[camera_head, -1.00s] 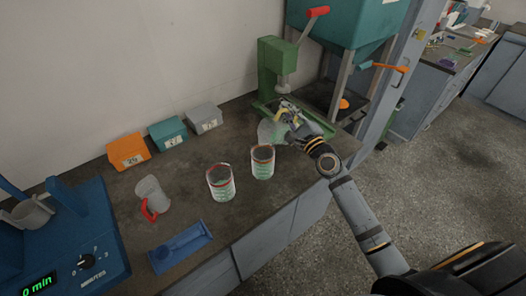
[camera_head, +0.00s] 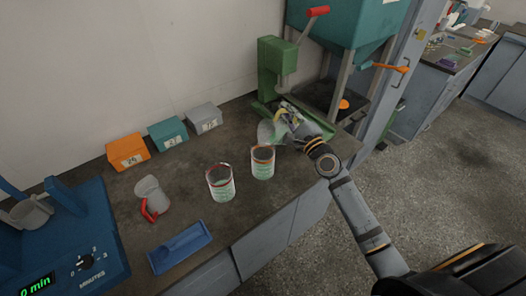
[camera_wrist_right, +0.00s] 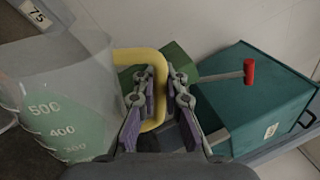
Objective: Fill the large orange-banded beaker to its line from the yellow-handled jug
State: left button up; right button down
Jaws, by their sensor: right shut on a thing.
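My right gripper (camera_head: 287,117) is shut on the yellow handle (camera_wrist_right: 155,75) of a clear jug. The jug (camera_head: 266,132) is tilted to the left, behind the beaker with an orange band (camera_head: 262,163). In the right wrist view the jug (camera_wrist_right: 60,95) shows white marks such as 500 and 400, with green contents inside. The orange-banded beaker stands upright on the bench. A second beaker with a red band (camera_head: 220,184) stands to its left. Both show green low down; their exact levels are too small to read. My left gripper is not in view.
A red-handled jug (camera_head: 152,196), a blue tray (camera_head: 180,246) and a blue machine with a dial (camera_head: 75,245) are on the left. Orange (camera_head: 127,150), teal (camera_head: 168,132) and grey (camera_head: 205,117) boxes line the wall. A green press (camera_head: 278,65) stands behind the jug.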

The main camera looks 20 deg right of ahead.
jog(key=shift+a, duration=0.1)
dwell(0.4)
jog(key=shift+s+a+r+n, duration=0.1)
jog(key=shift+a+r+n, duration=0.2)
jog(key=shift+n, duration=0.2)
dwell(2.2)
jog(key=d+m+p, duration=0.1)
jog(key=m+p, duration=0.1)
jog(key=w+d+m+h+p, duration=0.1)
jog(key=d+m+p, duration=0.1)
jog(key=m, duration=0.1)
jog(key=shift+r, duration=0.15)
jog(key=shift+d+f+m+b, duration=0.3)
jog(key=shift+f+m+b, duration=0.15)
jog(key=shift+f, duration=0.25)
jog(key=shift+d+m, duration=0.25)
jog(key=w+d+f+m+g+b, duration=0.1)
jog(key=d+f+m+b, duration=0.1)
jog(key=f, duration=0.4)
jog(key=w+d+f+m+h+b, duration=0.1)
jog(key=d+f+m+b, duration=0.2)
jog(key=f+m, duration=0.3)
jog(key=shift+d+g, duration=0.4)
jog(key=shift+d, duration=0.2)
